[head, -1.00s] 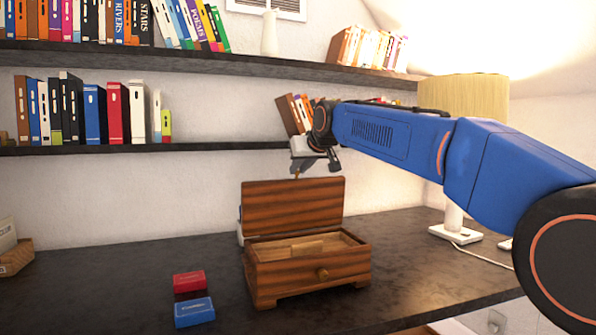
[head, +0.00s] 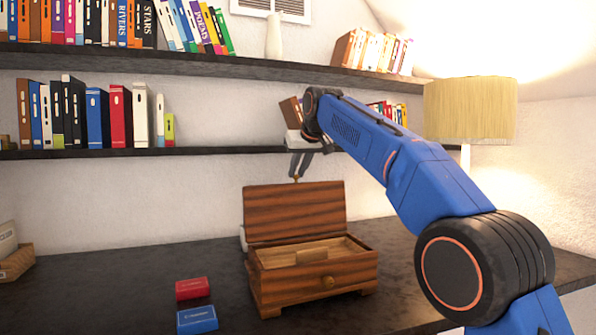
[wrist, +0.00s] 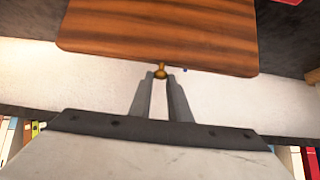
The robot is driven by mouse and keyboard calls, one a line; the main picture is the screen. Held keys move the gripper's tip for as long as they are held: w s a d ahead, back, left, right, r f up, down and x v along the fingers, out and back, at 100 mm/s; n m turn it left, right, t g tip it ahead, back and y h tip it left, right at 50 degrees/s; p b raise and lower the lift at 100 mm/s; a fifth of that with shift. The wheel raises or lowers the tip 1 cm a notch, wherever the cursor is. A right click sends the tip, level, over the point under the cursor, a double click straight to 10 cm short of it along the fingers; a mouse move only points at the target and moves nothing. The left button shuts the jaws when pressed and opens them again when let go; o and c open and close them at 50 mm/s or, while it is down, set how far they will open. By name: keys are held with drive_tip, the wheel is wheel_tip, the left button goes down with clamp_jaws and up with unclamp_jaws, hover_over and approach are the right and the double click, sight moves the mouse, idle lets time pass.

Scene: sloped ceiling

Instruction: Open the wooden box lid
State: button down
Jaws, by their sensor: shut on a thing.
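The wooden box (head: 315,281) stands on the dark desk. Its striped wooden lid (head: 294,212) is raised, standing up at the back of the box, and the open inside shows a wooden divider. A small brass knob sits on the lid's top edge; it shows in the wrist view (wrist: 160,71) between my fingertips. My gripper (head: 297,176) is above the lid, its fingers shut on this knob, and it also shows in the wrist view (wrist: 161,78).
A red box (head: 192,289) and a blue box (head: 197,320) lie on the desk left of the wooden box. Shelves of books are above and behind, the lower shelf (head: 200,151) near my gripper's height. A lamp (head: 470,110) stands at the right.

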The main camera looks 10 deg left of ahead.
drive_tip(key=shift+r, duration=0.1)
drive_tip(key=c, duration=1.7)
unclamp_jaws()
drive_tip(key=shift+o, duration=0.2)
drive_tip(key=v, duration=1.7)
drive_tip(key=shift+s, duration=0.15)
drive_tip(key=shift+r, duration=0.1)
